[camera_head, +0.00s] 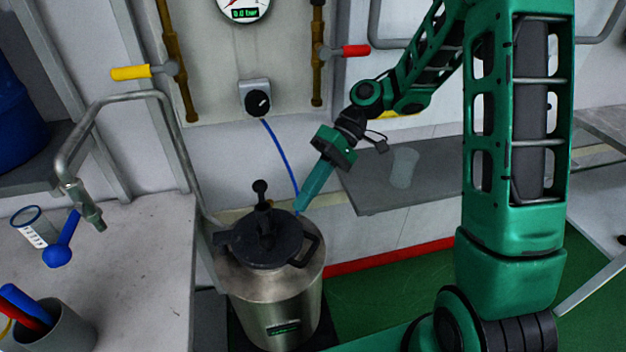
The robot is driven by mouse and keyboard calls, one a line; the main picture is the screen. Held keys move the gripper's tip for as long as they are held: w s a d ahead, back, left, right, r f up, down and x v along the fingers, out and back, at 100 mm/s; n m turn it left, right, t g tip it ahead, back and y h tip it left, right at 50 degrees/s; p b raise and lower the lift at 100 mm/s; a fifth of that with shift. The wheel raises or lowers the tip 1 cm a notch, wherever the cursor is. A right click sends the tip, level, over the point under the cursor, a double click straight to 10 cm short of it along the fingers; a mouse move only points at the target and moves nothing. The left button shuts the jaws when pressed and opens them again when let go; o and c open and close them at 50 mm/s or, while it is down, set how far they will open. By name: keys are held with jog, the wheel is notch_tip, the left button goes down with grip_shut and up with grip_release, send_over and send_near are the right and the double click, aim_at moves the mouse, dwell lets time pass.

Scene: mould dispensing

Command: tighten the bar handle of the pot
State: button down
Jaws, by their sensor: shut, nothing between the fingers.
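The pot (270,292) is a steel cylinder standing low in the middle, with a dark lid (262,240) on top. The bar handle (262,200) rises from the middle of the lid and ends in a round knob at its top. A loop-shaped side handle (309,247) sticks out at the lid's right. My gripper (301,207) points down and left, with its teal fingers shut and empty. In the picture its tips are just right of the bar handle and above the lid's right side. I cannot tell the exact depth gap.
A blue hose (280,150) runs from a wall knob (258,103) down behind my fingertips. A grey shelf (430,185) holds a clear cup (403,168) at right. A counter (140,270) with a bent tap pipe (120,100) and a pen cup (60,335) lies at left.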

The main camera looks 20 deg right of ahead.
aim_at(264, 216)
jog(key=s+a+f, duration=0.2)
jog(key=s+a, duration=0.1)
jog(key=a, duration=0.2)
jog(key=shift+a+f, duration=0.15)
jog(key=shift+f, duration=0.1)
jog(key=shift+s, duration=0.1)
